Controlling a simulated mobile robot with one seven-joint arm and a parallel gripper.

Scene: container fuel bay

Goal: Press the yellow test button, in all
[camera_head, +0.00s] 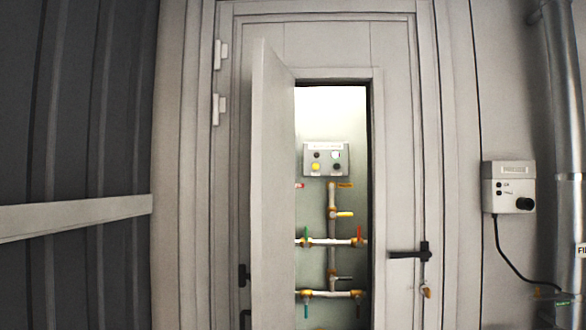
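The yellow test button (316,166) is a small round spot at the lower left of a grey control box (326,158). The box is fixed to the back wall inside a lit cabinet, seen through a narrow opening. A dark button (316,155), a pale one (336,155) and another dark one (336,167) share the box face. The cabinet door (272,190) stands ajar, swung outward on the left of the opening. My gripper is not in view.
Below the box are pipes (333,241) with yellow, green and red valve handles. A black lever handle (410,253) is right of the opening. A grey wall box (508,187) with a black knob and hanging cable is further right, beside a vertical pipe (566,130).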

